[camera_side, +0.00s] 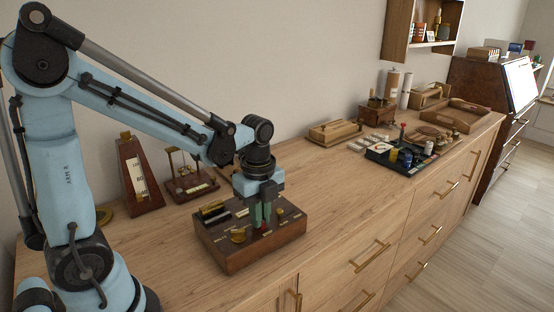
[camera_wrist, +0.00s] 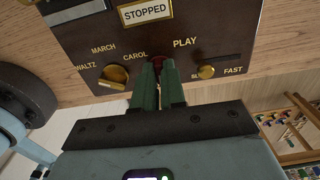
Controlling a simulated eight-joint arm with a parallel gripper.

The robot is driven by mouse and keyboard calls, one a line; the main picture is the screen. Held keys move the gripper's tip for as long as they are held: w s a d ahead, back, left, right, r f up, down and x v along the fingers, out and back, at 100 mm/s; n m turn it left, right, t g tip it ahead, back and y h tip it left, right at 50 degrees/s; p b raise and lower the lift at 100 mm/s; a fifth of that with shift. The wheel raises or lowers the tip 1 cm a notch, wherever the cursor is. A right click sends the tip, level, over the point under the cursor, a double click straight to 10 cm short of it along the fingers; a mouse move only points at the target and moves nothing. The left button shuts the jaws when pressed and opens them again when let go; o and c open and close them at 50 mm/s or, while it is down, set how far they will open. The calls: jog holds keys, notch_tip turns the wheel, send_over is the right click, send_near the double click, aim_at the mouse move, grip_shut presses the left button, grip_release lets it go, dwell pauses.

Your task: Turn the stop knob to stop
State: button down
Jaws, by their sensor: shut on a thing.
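A dark wooden control box (camera_side: 235,258) stands on the wooden cabinet top. Its panel (camera_wrist: 95,32) fills the upper wrist view, with a "STOPPED" plate (camera_wrist: 145,11) and the words "CAROL" and "PLAY". My gripper (camera_side: 262,222) points down over the box; its green fingers (camera_wrist: 158,68) are shut on a small red knob (camera_wrist: 158,61) just left of "PLAY". The fingers hide most of the knob, so I cannot tell its exact angle.
A brass selector knob (camera_wrist: 115,74) and a smaller brass slow-fast knob (camera_wrist: 205,71) flank my fingers. A metronome (camera_side: 138,177) and a small brass balance (camera_side: 190,180) stand behind the box. A black tray (camera_side: 403,163) of small items lies farther right, with clear cabinet top between.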

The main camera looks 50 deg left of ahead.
jog(key=c, duration=1.2)
grip_release()
jog(key=shift+r, duration=0.1)
notch_tip(320, 180, up, 12)
jog(key=s+d+f+n+t, duration=0.1)
jog(key=f+n+t, duration=0.1)
jog(key=n, duration=0.7)
jog(key=s+d+f+n+t, duration=0.2)
jog(key=n+t, duration=0.3)
jog(key=n, duration=0.4)
jog(key=shift+s+f, duration=0.3)
jog(key=shift+f, duration=0.25)
